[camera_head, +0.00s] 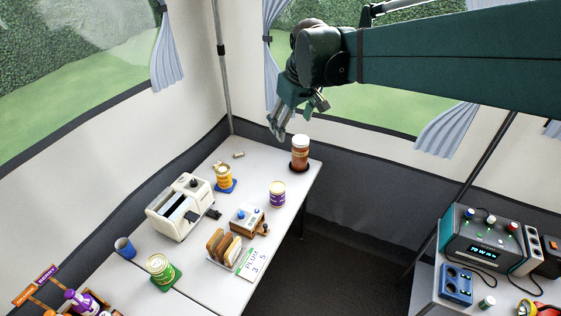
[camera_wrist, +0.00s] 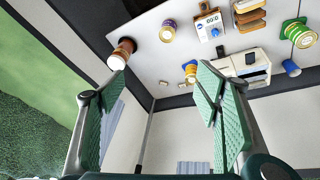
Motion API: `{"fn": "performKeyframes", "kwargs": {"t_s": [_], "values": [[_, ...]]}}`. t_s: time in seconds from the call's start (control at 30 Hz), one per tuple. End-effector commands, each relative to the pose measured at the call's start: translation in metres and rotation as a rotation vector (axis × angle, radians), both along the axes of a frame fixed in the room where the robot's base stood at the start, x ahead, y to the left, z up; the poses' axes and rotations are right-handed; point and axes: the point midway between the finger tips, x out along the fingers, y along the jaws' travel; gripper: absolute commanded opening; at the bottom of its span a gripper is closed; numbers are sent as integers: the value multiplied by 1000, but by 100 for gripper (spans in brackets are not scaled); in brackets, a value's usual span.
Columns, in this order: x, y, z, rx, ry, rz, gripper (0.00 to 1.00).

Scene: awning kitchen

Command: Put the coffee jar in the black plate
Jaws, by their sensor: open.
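A tall brown jar (camera_head: 300,152) with a white lid, which looks like the coffee jar, stands upright near the table's far right corner. A dark round plate (camera_head: 299,169) shows beneath it as a thin black rim; the jar appears to stand on it. In the wrist view the jar (camera_wrist: 121,55) is at the upper left, lid towards me, with part of the dark plate (camera_wrist: 127,40) behind it. My gripper (camera_head: 280,132) is open and empty, above and left of the jar, apart from it. Its two green fingers (camera_wrist: 150,90) are spread wide in the wrist view.
A yellow can (camera_head: 223,176) on a blue base, a purple-labelled jar (camera_head: 277,194), a toaster (camera_head: 180,208), a toast rack (camera_head: 224,246) and a green-based can (camera_head: 161,270) stand on the white table (camera_head: 205,285). The tent wall rises behind. A device table (camera_head: 420,280) is at right.

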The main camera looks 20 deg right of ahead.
Motion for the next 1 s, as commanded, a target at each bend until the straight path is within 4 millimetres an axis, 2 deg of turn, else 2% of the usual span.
{"fn": "performKeyframes", "kwargs": {"t_s": [0.1,0.57,1.0], "values": [[-25,8,1,11,-22,-23,63],[-108,33,-6,64,-111,-116,63],[-182,52,-32,127,-191,-201,63]]}}
